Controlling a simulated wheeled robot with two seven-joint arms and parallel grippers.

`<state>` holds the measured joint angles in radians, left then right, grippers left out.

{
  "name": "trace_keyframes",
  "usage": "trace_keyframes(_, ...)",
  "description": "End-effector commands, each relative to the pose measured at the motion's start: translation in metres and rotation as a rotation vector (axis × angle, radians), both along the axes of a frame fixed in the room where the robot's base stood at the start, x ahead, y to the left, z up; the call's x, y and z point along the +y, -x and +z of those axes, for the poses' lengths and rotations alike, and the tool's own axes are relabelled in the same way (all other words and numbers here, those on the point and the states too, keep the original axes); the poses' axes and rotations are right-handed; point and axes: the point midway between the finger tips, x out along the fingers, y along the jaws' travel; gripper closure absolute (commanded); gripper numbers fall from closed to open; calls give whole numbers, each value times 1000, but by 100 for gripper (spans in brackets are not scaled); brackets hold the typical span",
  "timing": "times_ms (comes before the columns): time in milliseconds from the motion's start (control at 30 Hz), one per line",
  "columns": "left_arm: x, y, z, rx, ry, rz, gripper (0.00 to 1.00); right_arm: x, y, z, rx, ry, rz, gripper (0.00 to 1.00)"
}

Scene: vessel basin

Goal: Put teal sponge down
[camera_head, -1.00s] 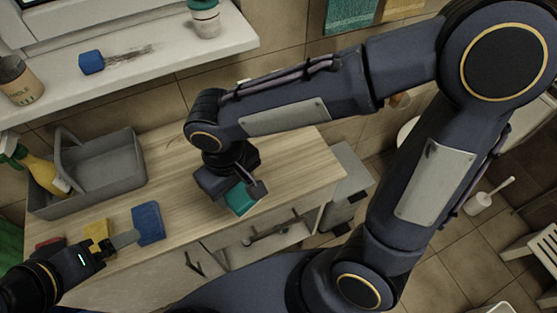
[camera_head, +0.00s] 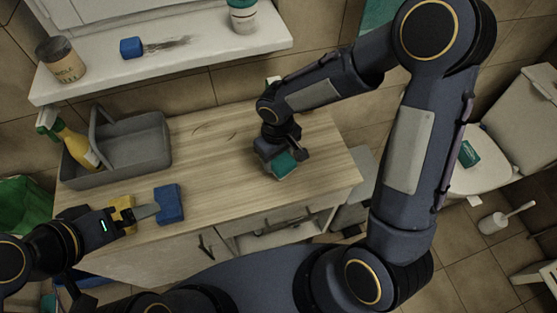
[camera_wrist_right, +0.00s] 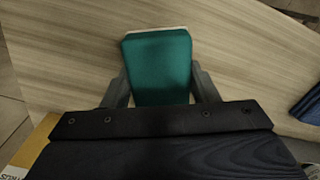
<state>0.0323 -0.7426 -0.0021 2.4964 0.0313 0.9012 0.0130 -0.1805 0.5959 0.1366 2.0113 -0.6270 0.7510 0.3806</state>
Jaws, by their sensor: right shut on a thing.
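The teal sponge (camera_head: 285,166) is between the fingers of my right gripper (camera_head: 281,160) over the right part of the wooden counter (camera_head: 225,178). In the right wrist view the sponge (camera_wrist_right: 158,65) points away from the palm, with a finger on each side and a pale far edge. My right gripper (camera_wrist_right: 160,90) is shut on it. I cannot tell whether the sponge touches the counter. My left gripper (camera_head: 145,212) is low at the counter's left front, between a yellow sponge (camera_head: 123,211) and a blue sponge (camera_head: 169,204). Its jaw opening is unclear.
A grey caddy (camera_head: 140,150) with a yellow spray bottle (camera_head: 78,146) stands at the counter's back left. A shelf (camera_head: 190,52) above holds a jar (camera_head: 61,60), a blue block (camera_head: 131,47) and a bottle (camera_head: 243,15). Another teal item (camera_head: 470,153) lies on the toilet at right.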

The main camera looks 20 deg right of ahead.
Motion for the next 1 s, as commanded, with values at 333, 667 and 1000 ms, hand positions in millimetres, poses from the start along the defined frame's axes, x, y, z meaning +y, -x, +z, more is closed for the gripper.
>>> trace_keyframes(333,0,0,2,0,0,0,0,-2,-3,-35,1,0,1,67)
trace_keyframes(667,0,0,-4,0,0,0,0,-2,-3,-39,1,0,0,67)
trace_keyframes(1000,0,0,-2,0,0,0,0,-2,-2,-37,1,0,0,24)
